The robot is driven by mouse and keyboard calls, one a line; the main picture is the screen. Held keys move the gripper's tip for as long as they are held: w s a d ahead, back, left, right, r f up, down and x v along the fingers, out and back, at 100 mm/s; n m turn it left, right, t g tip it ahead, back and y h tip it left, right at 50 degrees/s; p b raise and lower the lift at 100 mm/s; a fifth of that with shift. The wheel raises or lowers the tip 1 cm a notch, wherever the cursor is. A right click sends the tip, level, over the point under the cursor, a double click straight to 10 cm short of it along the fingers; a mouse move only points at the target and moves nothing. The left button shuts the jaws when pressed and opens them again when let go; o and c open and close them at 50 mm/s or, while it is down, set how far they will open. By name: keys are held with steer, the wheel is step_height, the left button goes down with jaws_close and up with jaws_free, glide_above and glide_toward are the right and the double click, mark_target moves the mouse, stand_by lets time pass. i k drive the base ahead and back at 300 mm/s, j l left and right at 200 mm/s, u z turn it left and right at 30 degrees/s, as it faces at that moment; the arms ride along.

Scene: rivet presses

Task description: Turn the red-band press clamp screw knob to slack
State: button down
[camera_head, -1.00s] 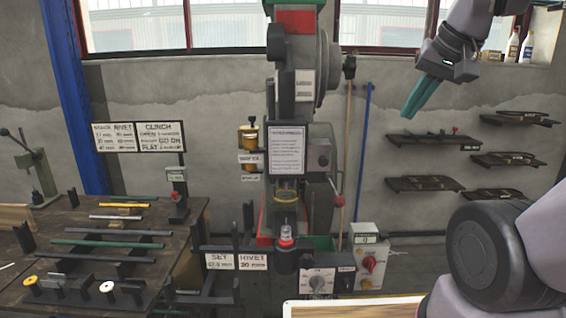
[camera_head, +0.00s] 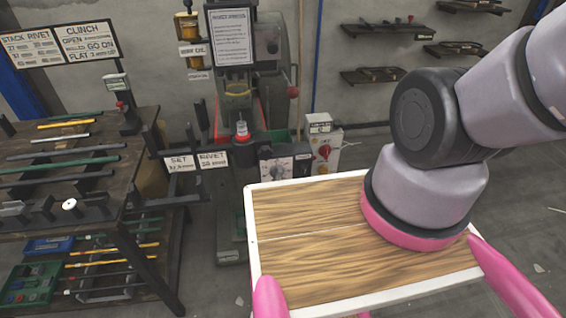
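The rivet press (camera_head: 237,90) stands against the back wall, a little left of centre in the head view. A clear and red piece (camera_head: 242,131) sits at its lower tooling. I cannot tell which part is the clamp screw knob. My arm reaches up and out at the right edge, and my gripper is out of view.
A dark workbench (camera_head: 60,165) with rods and fixtures is at the left, and a green bin (camera_head: 30,284) lies on its lower shelf. SET and RIVET signs (camera_head: 196,161) stick out between bench and press. Wall shelves (camera_head: 375,75) are at the back right.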

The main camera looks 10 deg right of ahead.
mark_target(265, 153)
steer(key=l+u, duration=0.2)
steer(key=l, duration=0.3)
steer(key=l+u, duration=0.25)
steer(key=l, duration=0.2)
steer(key=k+l+u, duration=0.2)
steer(key=l, duration=0.25)
